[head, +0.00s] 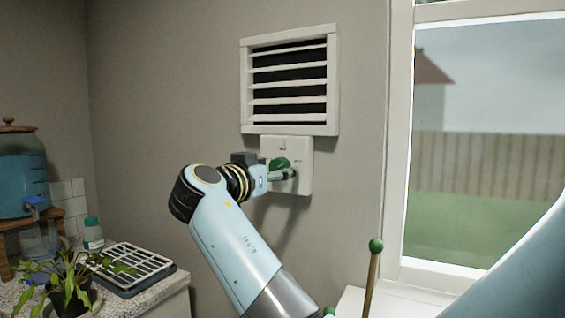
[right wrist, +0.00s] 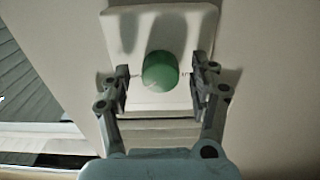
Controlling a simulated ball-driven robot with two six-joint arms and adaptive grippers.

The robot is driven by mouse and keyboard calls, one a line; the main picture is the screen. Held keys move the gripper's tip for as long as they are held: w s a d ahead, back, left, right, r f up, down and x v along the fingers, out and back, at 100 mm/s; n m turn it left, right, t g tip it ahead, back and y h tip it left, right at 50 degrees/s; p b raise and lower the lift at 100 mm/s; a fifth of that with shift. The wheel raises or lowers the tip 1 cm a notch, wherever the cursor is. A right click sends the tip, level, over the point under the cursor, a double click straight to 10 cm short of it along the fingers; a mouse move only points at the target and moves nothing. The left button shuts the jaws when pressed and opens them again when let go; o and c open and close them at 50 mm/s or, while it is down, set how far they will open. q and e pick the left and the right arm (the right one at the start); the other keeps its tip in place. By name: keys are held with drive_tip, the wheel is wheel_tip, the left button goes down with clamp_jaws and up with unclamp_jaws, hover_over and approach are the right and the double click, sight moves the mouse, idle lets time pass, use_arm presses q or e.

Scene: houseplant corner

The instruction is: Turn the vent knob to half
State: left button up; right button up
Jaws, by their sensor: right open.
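The green vent knob (head: 279,162) sits on a white plate (head: 305,160) on the wall, just below the louvred vent (head: 290,82). In the right wrist view the knob (right wrist: 160,71) is round and shows between my fingertips. My right gripper (head: 287,174) is at the plate, its jaws open. In the right wrist view my right gripper (right wrist: 159,78) has one finger on each side of the knob, with a gap on both sides. The knob's pointer and the plate's marks are too small or hidden to read. My left gripper is not in view.
A window (head: 485,150) is to the right of the vent. A green-tipped stake (head: 374,262) stands in front of the sill. The wall around the plate is bare.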

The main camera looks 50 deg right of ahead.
drive_tip(key=shift+d, duration=0.2)
drive_tip(key=shift+a, duration=0.2)
drive_tip(key=shift+c, duration=0.2)
drive_tip(key=shift+d, duration=0.1)
drive_tip(key=c, duration=1.1)
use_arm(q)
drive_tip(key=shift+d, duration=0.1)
